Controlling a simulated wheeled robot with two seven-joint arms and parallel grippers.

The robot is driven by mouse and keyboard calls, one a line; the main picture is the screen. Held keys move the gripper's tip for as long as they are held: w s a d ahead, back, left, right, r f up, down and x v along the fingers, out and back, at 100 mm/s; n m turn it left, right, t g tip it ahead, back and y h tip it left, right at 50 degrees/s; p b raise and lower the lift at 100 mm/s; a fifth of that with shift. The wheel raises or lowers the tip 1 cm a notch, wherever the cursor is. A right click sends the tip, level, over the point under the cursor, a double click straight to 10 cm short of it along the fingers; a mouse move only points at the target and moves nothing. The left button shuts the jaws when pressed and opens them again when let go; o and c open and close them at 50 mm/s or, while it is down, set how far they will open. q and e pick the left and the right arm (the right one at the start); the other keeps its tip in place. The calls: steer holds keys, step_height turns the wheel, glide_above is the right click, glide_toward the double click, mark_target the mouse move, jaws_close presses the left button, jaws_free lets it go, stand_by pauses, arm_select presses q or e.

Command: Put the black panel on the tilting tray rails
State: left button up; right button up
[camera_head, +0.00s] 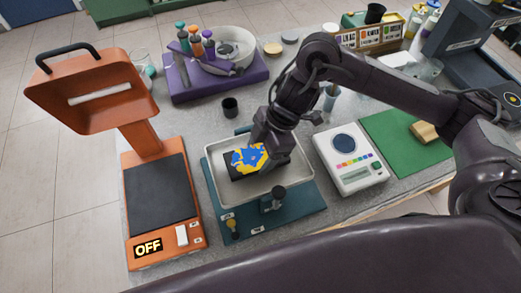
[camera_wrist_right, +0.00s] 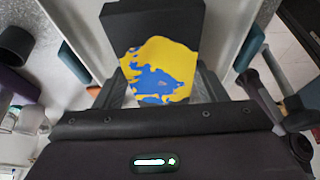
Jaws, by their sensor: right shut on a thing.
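The black panel (camera_head: 233,173), with yellow and blue paint on its face, is in the white tilting tray (camera_head: 301,185). The tray sits on a teal base (camera_head: 300,217). My right gripper (camera_head: 262,153) reaches down over the tray and is shut on the panel. In the right wrist view the panel's bare black end (camera_wrist_right: 150,28) points away from my gripper (camera_wrist_right: 160,95), and its painted part is nearest the fingers. The tray rails are not clearly visible, and I cannot tell whether the panel touches them. My left gripper is not in view.
An orange scale-like device (camera_head: 160,200) marked OFF stands left of the tray. A white device with a round dark dial (camera_head: 350,165) stands right. A small black cup (camera_head: 230,107) and a purple bottle rack (camera_head: 218,85) are behind. A dark knob (camera_head: 276,193) rises at the tray's front.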

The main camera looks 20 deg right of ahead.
steer(key=shift+f, duration=0.1)
steer(key=o, duration=1.1)
steer(key=shift+r, duration=0.25)
steer(key=p+v, duration=0.2)
steer(key=v, duration=0.9)
steer(key=shift+d+r, duration=0.2)
steer(key=shift+r, duration=0.15)
steer(key=shift+s+f, duration=0.1)
